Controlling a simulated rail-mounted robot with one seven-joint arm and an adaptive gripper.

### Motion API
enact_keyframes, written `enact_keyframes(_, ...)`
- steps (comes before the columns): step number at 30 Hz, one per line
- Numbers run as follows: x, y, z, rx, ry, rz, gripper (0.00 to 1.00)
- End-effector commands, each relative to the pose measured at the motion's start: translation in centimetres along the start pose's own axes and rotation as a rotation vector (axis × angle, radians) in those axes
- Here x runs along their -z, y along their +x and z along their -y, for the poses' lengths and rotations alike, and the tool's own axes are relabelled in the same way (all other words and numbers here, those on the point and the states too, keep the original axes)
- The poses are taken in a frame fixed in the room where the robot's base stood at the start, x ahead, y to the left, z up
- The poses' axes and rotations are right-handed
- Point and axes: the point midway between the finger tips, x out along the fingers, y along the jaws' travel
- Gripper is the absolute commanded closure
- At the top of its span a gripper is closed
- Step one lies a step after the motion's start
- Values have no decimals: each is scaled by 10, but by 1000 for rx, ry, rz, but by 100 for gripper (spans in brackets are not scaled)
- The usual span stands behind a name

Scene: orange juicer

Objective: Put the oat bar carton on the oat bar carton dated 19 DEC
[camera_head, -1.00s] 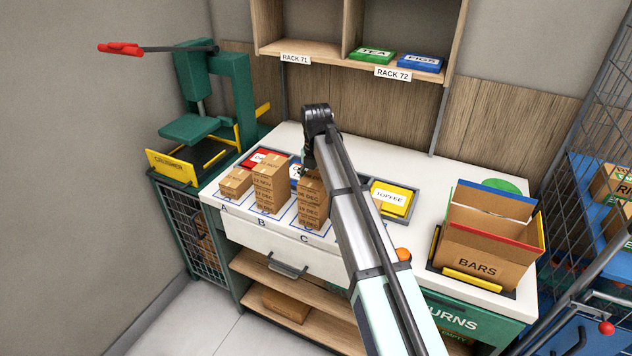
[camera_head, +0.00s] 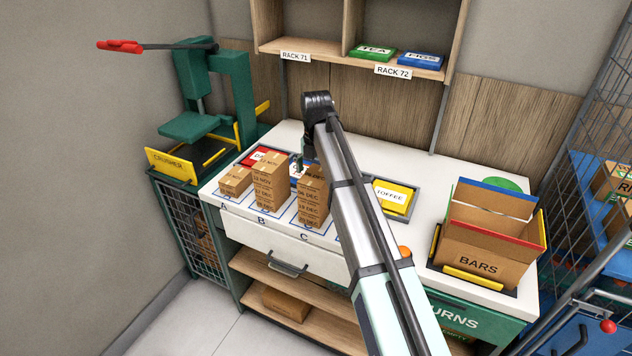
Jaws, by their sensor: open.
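Small brown oat bar cartons stand in three stacks on the white worktop. A low stack (camera_head: 235,180) is at mark A, a tall stack (camera_head: 270,185) at mark B and another tall stack (camera_head: 311,207) at mark C. Their printed dates are small; some in stack C seem to read DEC, but I cannot tell surely which carton says 19 DEC. My gripper (camera_head: 299,166) is open, pointing down behind and between stacks B and C, above the bins. My wrist hides part of it. I see no carton in it.
A red box (camera_head: 266,156) and a yellow TOFFEE box (camera_head: 392,194) lie in bins behind the stacks. An open BARS carton (camera_head: 484,262) stands at the right. The green crusher (camera_head: 205,127) is at the left. Rack shelves (camera_head: 393,65) hang above.

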Motion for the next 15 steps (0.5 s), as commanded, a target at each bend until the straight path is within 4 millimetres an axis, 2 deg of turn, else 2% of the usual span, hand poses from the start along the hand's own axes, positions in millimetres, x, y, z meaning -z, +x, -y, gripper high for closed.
enact_keyframes(9, -2, -60, -1, -2, 0, 2, 0)
enact_keyframes(15, -1, -85, -1, 0, 0, 1, 0)
